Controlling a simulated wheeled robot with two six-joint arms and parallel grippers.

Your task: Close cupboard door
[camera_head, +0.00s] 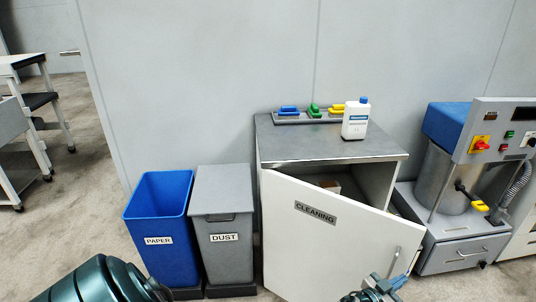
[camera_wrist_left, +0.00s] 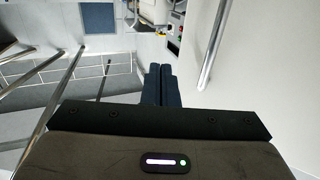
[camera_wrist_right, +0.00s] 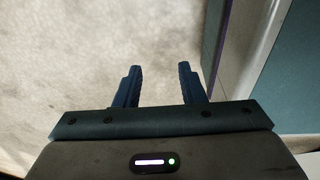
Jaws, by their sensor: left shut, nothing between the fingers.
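The white cupboard door (camera_head: 325,240), labelled CLEANING, stands ajar in the head view, with a dark gap along its top. Its vertical bar handle (camera_head: 393,262) is near its free right edge. My left gripper (camera_head: 398,282) is low at that edge, close to the handle; contact cannot be told. In the left wrist view its fingers (camera_wrist_left: 159,72) are together and empty, with the handle bar (camera_wrist_left: 213,42) to their right on the white door. My right gripper (camera_wrist_right: 160,70) is open and empty above the carpet in the right wrist view.
The cupboard top (camera_head: 285,145) holds a white bottle (camera_head: 355,122) and coloured brushes (camera_head: 313,112). A blue PAPER bin (camera_head: 160,230) and a grey DUST bin (camera_head: 222,225) stand to the left. A machine (camera_head: 455,215) stands close on the right.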

